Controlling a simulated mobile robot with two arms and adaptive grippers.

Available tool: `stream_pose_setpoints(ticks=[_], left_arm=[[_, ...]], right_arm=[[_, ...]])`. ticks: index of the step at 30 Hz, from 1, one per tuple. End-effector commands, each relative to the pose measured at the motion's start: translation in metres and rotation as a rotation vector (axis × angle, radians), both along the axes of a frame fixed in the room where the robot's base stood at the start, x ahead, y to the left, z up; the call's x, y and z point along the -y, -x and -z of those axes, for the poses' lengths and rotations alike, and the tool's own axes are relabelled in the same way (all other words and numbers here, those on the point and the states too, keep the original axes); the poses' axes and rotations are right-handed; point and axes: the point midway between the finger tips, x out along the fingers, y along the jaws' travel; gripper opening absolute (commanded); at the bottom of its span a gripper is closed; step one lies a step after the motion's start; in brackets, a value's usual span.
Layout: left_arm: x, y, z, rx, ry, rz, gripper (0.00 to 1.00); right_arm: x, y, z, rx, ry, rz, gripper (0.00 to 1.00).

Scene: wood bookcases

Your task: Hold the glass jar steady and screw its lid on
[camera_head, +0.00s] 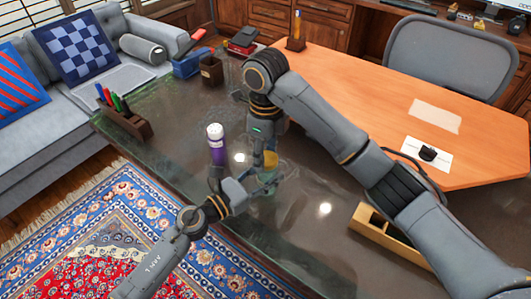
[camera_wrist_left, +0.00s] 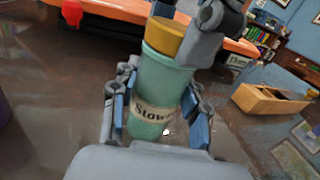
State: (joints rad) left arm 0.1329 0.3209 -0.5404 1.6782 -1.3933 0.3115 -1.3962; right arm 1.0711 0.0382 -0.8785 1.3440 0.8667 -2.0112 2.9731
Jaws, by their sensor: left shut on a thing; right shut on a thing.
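The pale green glass jar (camera_wrist_left: 163,85) stands upright with a cream label. It also shows in the head view (camera_head: 267,187), partly covered by my grippers. My left gripper (camera_wrist_left: 155,108) is shut on its sides, one finger on each side; it also shows in the head view (camera_head: 262,183). The yellow lid (camera_wrist_left: 170,36) is at the jar's mouth, and I cannot tell if it is seated or threaded. My right gripper (camera_wrist_left: 205,35) is shut on the lid from above; in the head view it (camera_head: 268,150) points down over the lid (camera_head: 270,160).
A purple bottle with a white cap (camera_head: 217,148) stands close left of the jar. A pen holder (camera_head: 125,118) is at the desk's left edge. A wooden box (camera_head: 385,236) lies to the right under my right arm. The glossy desk (camera_head: 300,235) is clear in front.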

Motion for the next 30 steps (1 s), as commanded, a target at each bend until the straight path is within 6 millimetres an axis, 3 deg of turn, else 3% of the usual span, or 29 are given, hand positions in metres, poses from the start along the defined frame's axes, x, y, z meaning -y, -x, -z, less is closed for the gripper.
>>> stream_pose_setpoints(ticks=[7,8,11,23,30], left_arm=[[0.0,0.001,0.001,-0.002,-0.002,0.001,0.0],[0.0,0.001,0.002,-0.002,-0.002,0.001,0.0],[0.0,0.001,0.002,-0.002,-0.002,0.002,0.0],[0.0,0.001,0.001,-0.002,-0.002,0.001,0.0],[0.0,0.001,0.001,-0.001,-0.002,0.001,0.0]], right_arm=[[-0.001,0.0,-0.001,0.002,-0.002,0.0,0.22],[-0.001,0.0,-0.001,0.003,-0.002,-0.001,0.53],[-0.001,0.0,-0.001,0.002,-0.002,-0.001,0.72],[-0.002,-0.001,-0.003,0.008,-0.008,-0.045,0.68],[-0.01,-0.002,-0.02,0.052,-0.046,-0.408,0.68]])
